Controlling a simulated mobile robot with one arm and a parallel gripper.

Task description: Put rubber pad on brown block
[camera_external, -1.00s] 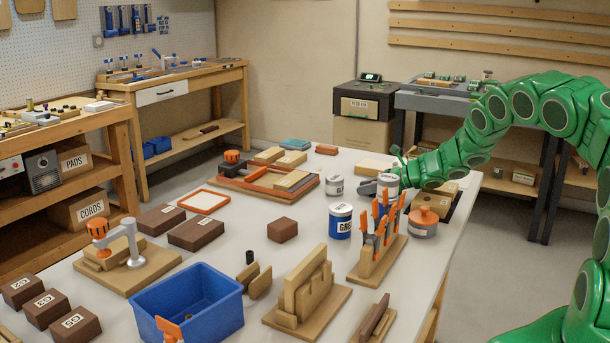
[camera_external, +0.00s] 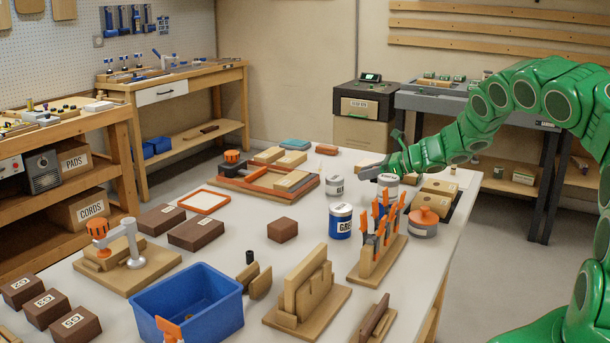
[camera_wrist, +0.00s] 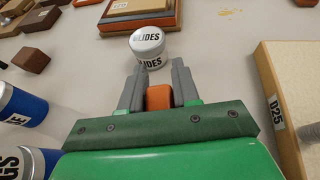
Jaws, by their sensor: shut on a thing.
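My gripper (camera_external: 376,171) is above the far right part of the white table, pointing left. In the wrist view its grey fingers (camera_wrist: 158,92) are shut on a small orange piece (camera_wrist: 158,97), which looks like the rubber pad. The piece is hard to make out in the external view. A plain brown block (camera_external: 282,230) lies alone on the open middle of the table. It also seems to show at the left of the wrist view (camera_wrist: 32,60). The gripper is well apart from it, farther back and to the right.
A GLIDES can (camera_wrist: 148,46) stands just ahead of my fingers. Blue-labelled cans (camera_external: 340,220) and an orange-handled tool rack (camera_external: 376,250) stand in front. A tan D25 block (camera_wrist: 275,85) is on the wrist view's right. Free tabletop surrounds the brown block.

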